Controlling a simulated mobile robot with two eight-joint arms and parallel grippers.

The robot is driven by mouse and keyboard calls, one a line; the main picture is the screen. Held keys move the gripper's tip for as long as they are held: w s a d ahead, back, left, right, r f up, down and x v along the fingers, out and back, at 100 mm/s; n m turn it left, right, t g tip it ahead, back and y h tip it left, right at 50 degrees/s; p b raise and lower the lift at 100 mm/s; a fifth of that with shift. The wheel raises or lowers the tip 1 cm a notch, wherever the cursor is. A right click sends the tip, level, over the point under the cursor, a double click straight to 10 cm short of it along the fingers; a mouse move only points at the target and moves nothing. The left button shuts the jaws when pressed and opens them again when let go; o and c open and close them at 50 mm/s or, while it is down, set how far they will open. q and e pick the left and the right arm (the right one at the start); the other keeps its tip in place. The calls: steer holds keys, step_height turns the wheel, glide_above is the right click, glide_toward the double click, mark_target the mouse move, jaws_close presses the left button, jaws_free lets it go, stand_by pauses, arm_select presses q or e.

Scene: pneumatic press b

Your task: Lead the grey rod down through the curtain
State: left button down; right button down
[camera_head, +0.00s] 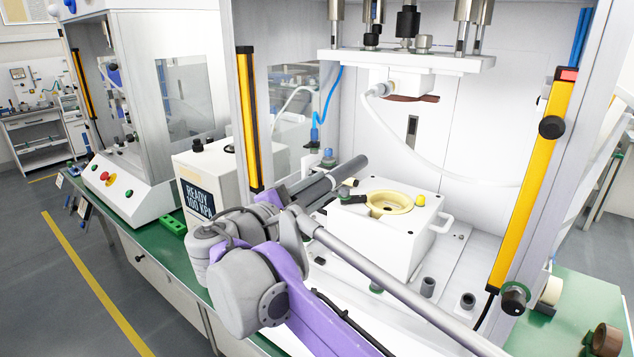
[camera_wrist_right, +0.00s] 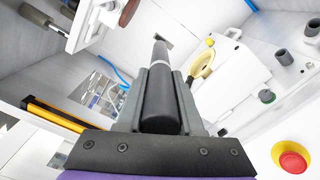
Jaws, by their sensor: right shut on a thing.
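The grey rod (camera_head: 346,170) is held by my right gripper (camera_head: 312,190) and points away to the upper right in the head view. In the right wrist view the rod (camera_wrist_right: 160,98) lies lengthwise between the two grey fingers (camera_wrist_right: 161,78), its far end free. The gripper is shut on it. The light curtain shows as two upright yellow bars, a left one (camera_head: 247,115) and a right one (camera_head: 533,180). The rod crosses the opening between them, tilted, near the left bar. Its tip appears near the white block (camera_head: 400,225); the gap is unclear. My left gripper is not in view.
The block carries a cream ring (camera_head: 390,202) and a yellow knob (camera_head: 420,199). The press head (camera_head: 405,60) hangs above with a white hose. A white READY display box (camera_head: 200,190) stands left. A red button (camera_wrist_right: 292,162) shows in the right wrist view.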

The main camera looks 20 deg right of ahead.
steer(key=shift+f+b, duration=3.15)
steer(key=shift+f, duration=4.35)
steer(key=p+v, duration=0.2)
steer(key=v, duration=1.2)
steer(key=shift+p, duration=0.4)
